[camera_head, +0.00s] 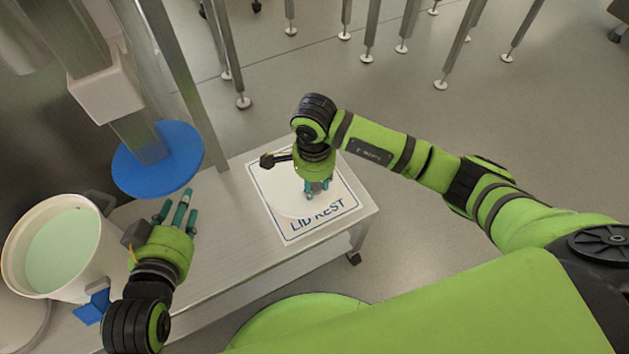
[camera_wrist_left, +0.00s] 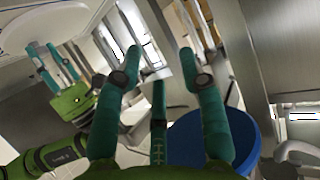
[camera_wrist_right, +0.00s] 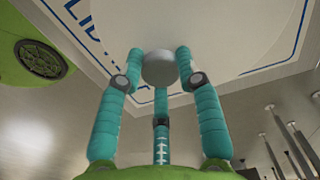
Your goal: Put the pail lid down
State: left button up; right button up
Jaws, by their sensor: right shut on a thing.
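The white round pail lid (camera_head: 292,204) is over the white mat marked LID REST (camera_head: 340,218); I cannot tell if it touches the mat. My right gripper (camera_head: 316,188) is above the lid. In the right wrist view its fingers (camera_wrist_right: 160,72) are shut around the lid's grey knob (camera_wrist_right: 160,68), with the lid (camera_wrist_right: 225,35) beyond. The white pail (camera_head: 98,245), holding pale green filling (camera_head: 62,250), stands at the left. My left gripper (camera_head: 175,208) is beside the pail, its fingers spread and empty; they also show in the left wrist view (camera_wrist_left: 155,65).
A blue disc (camera_head: 155,175) sits at the base of a metal column (camera_head: 140,135) behind my left gripper. A blue piece (camera_head: 92,307) lies by the pail. The light bench (camera_head: 225,235) is bare between the left gripper and the mat. Metal legs stand behind.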

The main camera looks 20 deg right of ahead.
jog(key=o, duration=1.2)
pick_arm(q)
jog(key=shift+w+d+r, duration=0.15)
jog(key=shift+r, duration=0.2)
pick_arm(e)
notch_tip(320, 180, up, 4)
jog(key=shift+r+p, duration=0.25)
jog(key=shift+p, duration=0.45)
pick_arm(q)
jog(key=s+a+f+g+y, duration=0.1)
jog(key=s+a+f+g, duration=0.1)
jog(key=s+f+g, duration=0.1)
jog(key=s+a+f+g+p, duration=0.1)
jog(key=s+a+f+g, duration=0.1)
jog(key=s+f+g, duration=0.1)
jog(key=s+a+f+n+g+y, duration=0.1)
jog(key=s+a+f+g, duration=0.1)
jog(key=s, duration=0.4)
jog(key=shift+s+f+g+y, duration=0.15)
jog(key=shift+f+g, duration=0.1)
jog(key=shift+f, duration=0.4)
jog(key=shift+s+f+g+y, duration=0.15)
jog(key=shift+f+g, duration=0.1)
jog(key=shift+f, duration=0.4)
jog(key=shift+s+a+f+g+p, duration=0.1)
jog(key=shift+s+f+g+p, duration=0.15)
jog(key=shift+g+p, duration=0.05)
pick_arm(e)
notch_tip(320, 180, up, 8)
jog(key=shift+f, duration=0.2)
